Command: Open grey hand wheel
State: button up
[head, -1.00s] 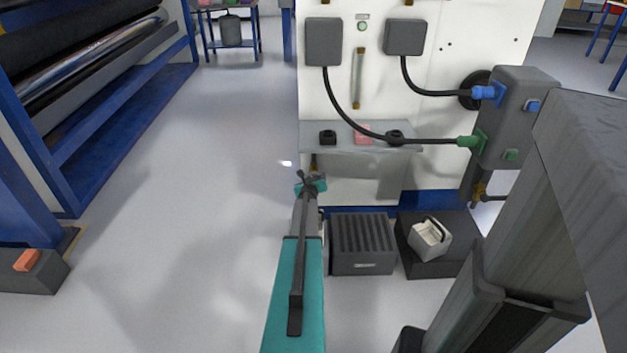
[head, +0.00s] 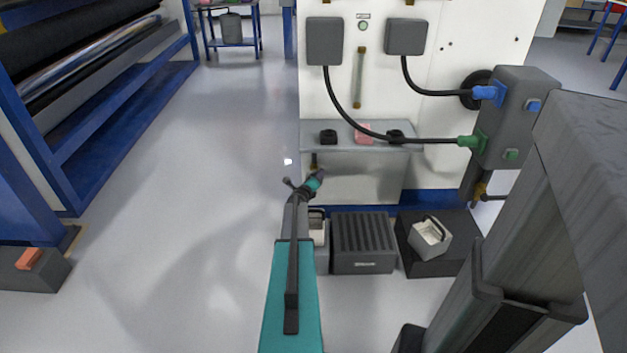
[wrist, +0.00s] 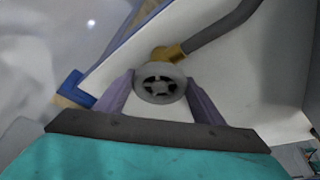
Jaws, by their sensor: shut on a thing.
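The grey hand wheel (wrist: 157,82) shows in the wrist view as a small round wheel with dark openings between its spokes. It sits on a brass-coloured valve (wrist: 167,54) joined to a dark pipe (wrist: 222,26). My gripper (wrist: 160,87) is shut on the wheel, with one purple-grey finger on each side of the rim. In the head view, my gripper (head: 316,180) is low in front of the white panel, just below the shelf.
The shelf (head: 345,140) juts from the white panel (head: 440,60) above my gripper. A dark ribbed box (head: 363,243) and a light grey container (head: 430,236) stand on the right. A small light container (head: 318,228) is partly behind my arm.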

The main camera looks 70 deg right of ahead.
jog(key=shift+s+d, duration=0.15)
jog(key=shift+s, duration=0.15)
jog(key=o, duration=0.9)
jog(key=shift+o, duration=0.8)
jog(key=shift+w, duration=0.15)
jog(key=p+v, duration=0.1)
jog(key=v, duration=1.3)
